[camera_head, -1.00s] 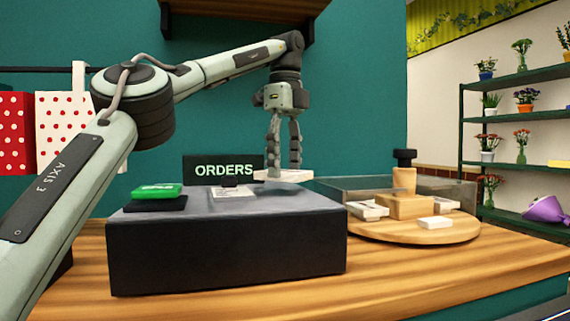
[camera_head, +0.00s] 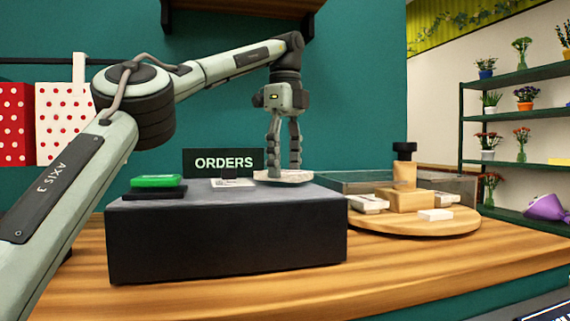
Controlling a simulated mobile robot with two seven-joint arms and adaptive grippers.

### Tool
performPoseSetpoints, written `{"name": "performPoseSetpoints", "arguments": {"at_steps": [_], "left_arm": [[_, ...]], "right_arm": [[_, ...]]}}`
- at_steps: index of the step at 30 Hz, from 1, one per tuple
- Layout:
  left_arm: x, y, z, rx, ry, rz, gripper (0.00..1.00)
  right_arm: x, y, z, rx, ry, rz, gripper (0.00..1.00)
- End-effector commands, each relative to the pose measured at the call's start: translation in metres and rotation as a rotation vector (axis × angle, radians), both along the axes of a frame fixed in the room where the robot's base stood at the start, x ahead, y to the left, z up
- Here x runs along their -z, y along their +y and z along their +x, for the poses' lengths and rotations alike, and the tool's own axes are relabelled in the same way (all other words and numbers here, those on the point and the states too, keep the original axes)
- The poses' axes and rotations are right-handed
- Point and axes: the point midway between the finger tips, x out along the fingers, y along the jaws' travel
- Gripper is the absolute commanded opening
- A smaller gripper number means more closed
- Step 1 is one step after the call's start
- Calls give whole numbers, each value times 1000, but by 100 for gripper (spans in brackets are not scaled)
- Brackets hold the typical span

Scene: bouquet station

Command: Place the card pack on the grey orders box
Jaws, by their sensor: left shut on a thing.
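The grey orders box (camera_head: 230,235) stands on the wooden counter, with a black ORDERS sign (camera_head: 223,162) behind it. My left gripper (camera_head: 284,168) points down over the right back part of the box top. It is shut on the white card pack (camera_head: 284,177), which lies flat between the fingertips, at or very close to the box top. I cannot tell if the pack touches the top. My right gripper is not in view.
A green pad (camera_head: 156,181) on a black base and a white paper (camera_head: 232,183) lie on the box top. A round wooden board (camera_head: 420,224) with small white packs and a wooden stand is to the right. Shelves of potted flowers (camera_head: 520,137) stand farther right.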

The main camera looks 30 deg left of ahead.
Motion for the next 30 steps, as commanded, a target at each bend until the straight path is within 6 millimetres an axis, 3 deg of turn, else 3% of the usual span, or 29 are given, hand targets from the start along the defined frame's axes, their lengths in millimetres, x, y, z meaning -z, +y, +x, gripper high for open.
{"name": "performPoseSetpoints", "arguments": {"at_steps": [30], "left_arm": [[11,0,0,0,0,0,25]], "right_arm": [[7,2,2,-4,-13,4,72]]}}
